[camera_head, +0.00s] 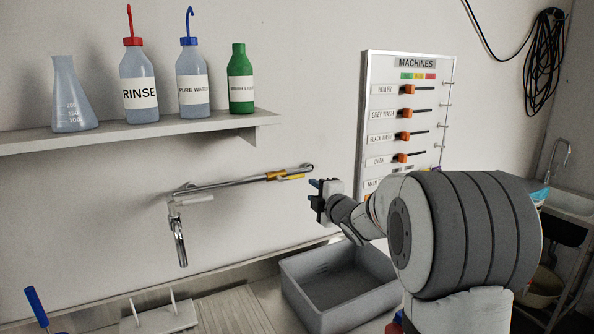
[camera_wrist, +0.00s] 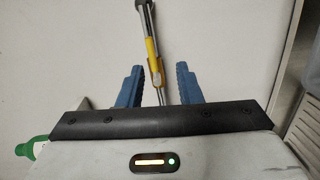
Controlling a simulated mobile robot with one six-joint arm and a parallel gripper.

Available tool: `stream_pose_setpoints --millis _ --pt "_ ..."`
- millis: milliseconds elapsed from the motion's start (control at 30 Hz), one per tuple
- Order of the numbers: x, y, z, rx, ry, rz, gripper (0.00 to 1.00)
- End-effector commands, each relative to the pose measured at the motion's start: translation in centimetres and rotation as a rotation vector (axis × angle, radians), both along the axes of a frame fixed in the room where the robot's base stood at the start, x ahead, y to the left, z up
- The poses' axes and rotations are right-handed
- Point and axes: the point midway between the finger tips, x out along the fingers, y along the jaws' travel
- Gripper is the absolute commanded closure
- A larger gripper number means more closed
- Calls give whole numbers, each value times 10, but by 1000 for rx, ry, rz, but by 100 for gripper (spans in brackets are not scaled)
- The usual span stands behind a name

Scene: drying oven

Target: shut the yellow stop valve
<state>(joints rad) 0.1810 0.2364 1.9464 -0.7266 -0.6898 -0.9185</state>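The yellow stop valve (camera_head: 284,176) sits on the wall-mounted metal pipe, near its right end, in the head view. Its yellow lever lies along the pipe. My gripper (camera_head: 314,189) is just right of the valve and apart from it. In the wrist view, the yellow valve (camera_wrist: 152,55) lines up with the gap between the blue fingers of my gripper (camera_wrist: 158,85). The fingers are spread open with nothing held. The exact distance from fingers to valve is hard to tell.
A grey basin (camera_head: 340,290) stands below the gripper. A shelf (camera_head: 130,133) with bottles and a flask is above the pipe. The MACHINES panel (camera_head: 405,120) with orange switches is on the wall behind my arm. The wall around the pipe is clear.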

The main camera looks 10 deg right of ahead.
Motion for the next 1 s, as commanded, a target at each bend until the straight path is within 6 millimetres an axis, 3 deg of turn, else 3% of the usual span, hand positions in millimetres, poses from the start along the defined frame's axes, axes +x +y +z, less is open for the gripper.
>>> stream_pose_setpoints --millis 267,600,1000 --pt "23 10 10 -61 -76 68 68" --pt "71 26 10 -59 -74 65 68" --pt "82 28 9 -58 -74 62 68"
